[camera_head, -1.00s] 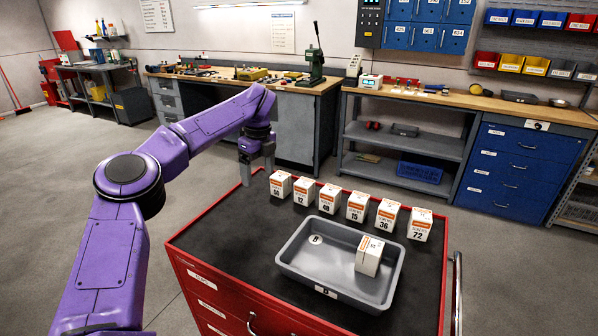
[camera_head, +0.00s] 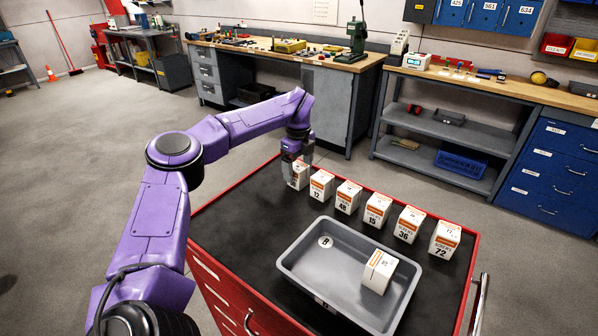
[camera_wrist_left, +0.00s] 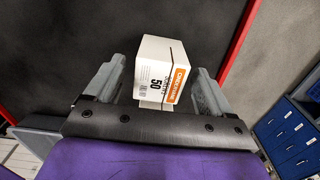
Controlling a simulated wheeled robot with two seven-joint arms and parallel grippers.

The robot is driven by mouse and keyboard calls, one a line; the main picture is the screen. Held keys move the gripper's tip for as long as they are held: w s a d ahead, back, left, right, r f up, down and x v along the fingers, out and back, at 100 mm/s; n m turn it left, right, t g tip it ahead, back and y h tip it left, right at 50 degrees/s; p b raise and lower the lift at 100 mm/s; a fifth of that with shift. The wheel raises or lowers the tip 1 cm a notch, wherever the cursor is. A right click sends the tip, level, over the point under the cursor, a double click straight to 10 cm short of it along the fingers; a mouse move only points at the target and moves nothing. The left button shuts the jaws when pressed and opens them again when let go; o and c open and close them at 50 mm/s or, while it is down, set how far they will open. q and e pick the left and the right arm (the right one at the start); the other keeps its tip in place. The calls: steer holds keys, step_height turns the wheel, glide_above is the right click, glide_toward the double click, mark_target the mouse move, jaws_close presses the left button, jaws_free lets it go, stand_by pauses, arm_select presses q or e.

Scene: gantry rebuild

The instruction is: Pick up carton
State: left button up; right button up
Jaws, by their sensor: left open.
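My left gripper (camera_head: 297,168) is open at the far left end of a row of white and orange cartons. The carton marked 50 (camera_head: 299,175) stands there, partly hidden by the gripper. In the left wrist view the carton marked 50 (camera_wrist_left: 160,72) sits between the two open fingers (camera_wrist_left: 163,85), with a gap on its left side; contact on its right side I cannot tell. The other cartons in the row are marked 12 (camera_head: 321,185), 48 (camera_head: 348,197), 15 (camera_head: 377,210), 36 (camera_head: 409,225) and 72 (camera_head: 445,240). My right gripper is not in view.
A grey tray (camera_head: 300,277) stands in front of the row with one carton (camera_head: 378,271) in its right part. All are on the black top of a red cabinet (camera_head: 240,215). The black top left of the tray is clear. Workbenches (camera_head: 290,55) stand behind.

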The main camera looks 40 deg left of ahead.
arm_select(q)
steer(key=shift+f, duration=1.05)
steer(key=c, duration=1.1)
steer(key=shift+r, duration=0.1)
